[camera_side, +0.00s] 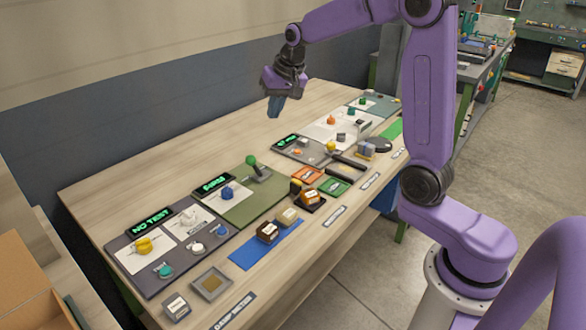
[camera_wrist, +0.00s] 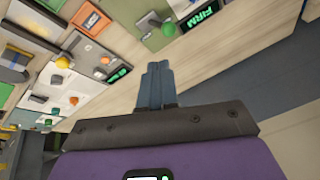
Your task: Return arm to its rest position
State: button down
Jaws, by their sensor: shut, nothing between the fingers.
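My gripper (camera_side: 274,106) hangs in the air above the back part of the wooden table (camera_side: 120,190) in the side view. Its blue-grey fingers are together with nothing between them. In the wrist view my gripper (camera_wrist: 157,66) also shows shut and empty, with bare table and the grey wall behind it. My purple arm is raised and bent over the table from the right.
Along the table stand a dark panel (camera_side: 125,243) with knobs, a green panel (camera_side: 235,211) with a green-knobbed lever (camera_side: 251,161), a blue mat (camera_side: 246,258) with small blocks, and a grey tray (camera_side: 211,284). A wall (camera_side: 150,125) runs behind. The air around my gripper is clear.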

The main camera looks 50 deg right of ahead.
jog(key=s+a+f+n+g+y, duration=0.1)
jog(key=s+a+f+n+g, duration=0.15)
jog(key=s+a+n, duration=0.85)
jog(key=s+f+n+g, duration=0.1)
jog(key=s+f+n, duration=0.1)
jog(key=s, duration=1)
jog(key=s+f+n, duration=0.2)
jog(key=s+n, duration=0.2)
jog(key=s, duration=0.9)
jog(key=shift+d+n+g+h, duration=0.2)
jog(key=shift+n+g+h, duration=0.1)
jog(key=shift+g, duration=0.05)
